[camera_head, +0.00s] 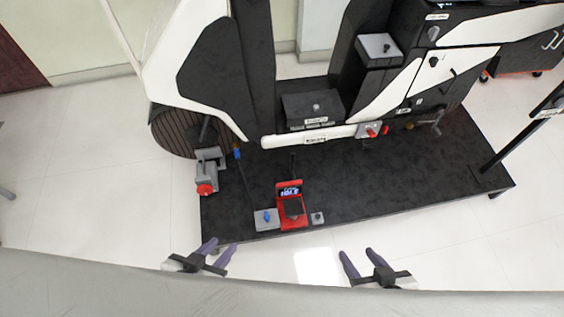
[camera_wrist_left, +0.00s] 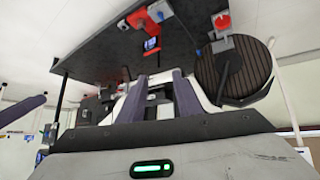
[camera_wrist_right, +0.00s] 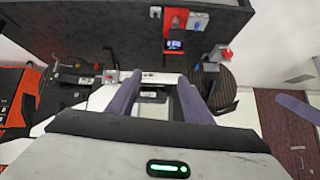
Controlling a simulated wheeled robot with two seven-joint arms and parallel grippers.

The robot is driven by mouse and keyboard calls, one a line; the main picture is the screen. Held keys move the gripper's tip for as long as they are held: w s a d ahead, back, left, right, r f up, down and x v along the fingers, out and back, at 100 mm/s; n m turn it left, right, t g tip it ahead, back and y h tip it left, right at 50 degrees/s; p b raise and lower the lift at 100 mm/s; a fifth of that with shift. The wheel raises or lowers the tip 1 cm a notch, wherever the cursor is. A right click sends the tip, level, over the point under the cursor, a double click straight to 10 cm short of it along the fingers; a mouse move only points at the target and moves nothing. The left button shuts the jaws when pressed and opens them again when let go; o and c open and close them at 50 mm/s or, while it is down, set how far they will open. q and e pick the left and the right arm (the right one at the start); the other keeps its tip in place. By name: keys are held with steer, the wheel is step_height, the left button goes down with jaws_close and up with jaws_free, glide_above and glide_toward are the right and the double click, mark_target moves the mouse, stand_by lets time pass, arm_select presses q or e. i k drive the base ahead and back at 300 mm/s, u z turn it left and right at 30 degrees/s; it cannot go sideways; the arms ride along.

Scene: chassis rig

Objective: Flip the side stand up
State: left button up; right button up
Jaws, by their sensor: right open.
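The chassis rig, a white and black body (camera_head: 205,60), stands on a dark platform (camera_head: 365,185). No part is labelled clearly enough for me to name the side stand with certainty. A thin dark rod with a blue piece (camera_head: 238,154) slants down toward a grey box with a blue knob (camera_head: 266,217). A small metal fitting (camera_head: 437,122) sticks out low on the rig's right. My left gripper (camera_head: 223,244) is open and empty in front of the platform's near left edge. My right gripper (camera_head: 357,252) is open and empty in front of the near edge, further right. Neither touches the rig.
A red device with a small screen (camera_head: 291,205) sits at the platform's near edge, beside a small grey switch (camera_head: 317,217). A grey unit with a red knob (camera_head: 206,188) is at the left. A black post (camera_head: 520,140) rises at the right. Floor in front is clear.

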mark_target(293, 153)
steer(key=k, duration=0.65)
steer(key=z, duration=0.55)
steer(key=i, duration=1.35)
